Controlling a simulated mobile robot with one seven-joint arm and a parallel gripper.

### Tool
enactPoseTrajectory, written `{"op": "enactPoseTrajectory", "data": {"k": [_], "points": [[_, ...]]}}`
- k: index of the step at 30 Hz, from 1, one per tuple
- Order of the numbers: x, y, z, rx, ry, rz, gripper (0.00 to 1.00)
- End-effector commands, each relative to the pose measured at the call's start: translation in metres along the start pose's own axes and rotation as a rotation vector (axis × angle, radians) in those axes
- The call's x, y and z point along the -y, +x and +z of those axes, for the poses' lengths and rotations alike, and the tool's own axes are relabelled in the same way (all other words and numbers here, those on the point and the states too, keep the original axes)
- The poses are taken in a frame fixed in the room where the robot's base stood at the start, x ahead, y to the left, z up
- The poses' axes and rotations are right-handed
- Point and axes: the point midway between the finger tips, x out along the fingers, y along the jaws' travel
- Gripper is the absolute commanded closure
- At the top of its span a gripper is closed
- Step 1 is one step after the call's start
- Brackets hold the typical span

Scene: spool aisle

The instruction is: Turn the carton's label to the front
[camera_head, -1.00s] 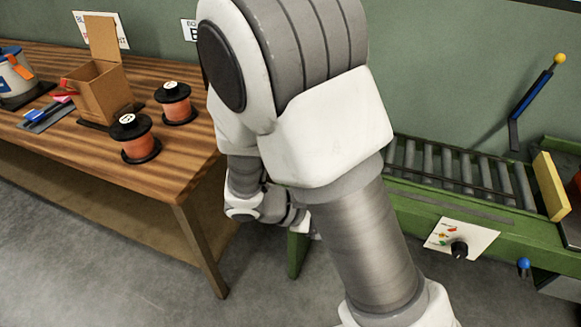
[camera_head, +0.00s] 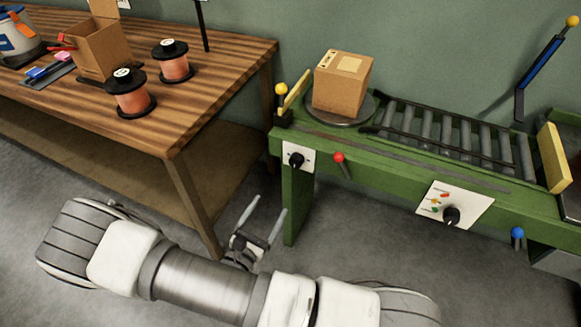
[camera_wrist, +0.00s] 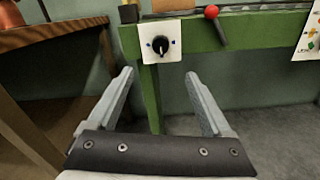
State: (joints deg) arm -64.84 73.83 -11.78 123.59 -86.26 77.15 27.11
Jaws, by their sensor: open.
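A closed brown carton (camera_head: 340,92) sits on a dark round turntable (camera_head: 366,109) at the left end of the green conveyor. A pale label patch shows on its top; no label is clear on the side faces that I see. A white panel with a black knob (camera_head: 296,160) is on the conveyor's front below the turntable, and the knob also shows in the wrist view (camera_wrist: 160,45). My gripper (camera_head: 268,205) is open and empty, low in front of the conveyor's left leg. In the wrist view its two fingers (camera_wrist: 160,80) stand apart below the knob panel.
A red-knobbed lever (camera_head: 339,159) sticks out right of the knob panel. A yellow-knobbed post (camera_head: 281,92) stands left of the turntable. Rollers (camera_head: 450,135) run right to a yellow stop (camera_head: 552,170). A wooden table (camera_head: 215,95) with spools and an open box is at left.

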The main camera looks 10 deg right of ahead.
Motion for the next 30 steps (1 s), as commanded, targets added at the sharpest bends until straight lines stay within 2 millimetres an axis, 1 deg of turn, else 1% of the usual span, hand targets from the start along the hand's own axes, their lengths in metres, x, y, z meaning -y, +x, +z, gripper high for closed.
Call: {"op": "enactPoseTrajectory", "data": {"k": [5, 12, 18, 21, 24, 30], "points": [[0.002, 0.032, 0.000, 0.003, 0.001, -0.006, 0.16], [0.002, 0.085, 0.000, 0.003, 0.001, -0.007, 0.16], [0.002, 0.127, 0.000, 0.001, 0.003, -0.007, 0.16], [0.002, 0.143, 0.000, 0.001, 0.002, -0.005, 0.16], [0.002, 0.155, 0.000, 0.001, 0.002, -0.006, 0.16], [0.002, 0.165, 0.001, 0.000, 0.001, -0.005, 0.16]]}}
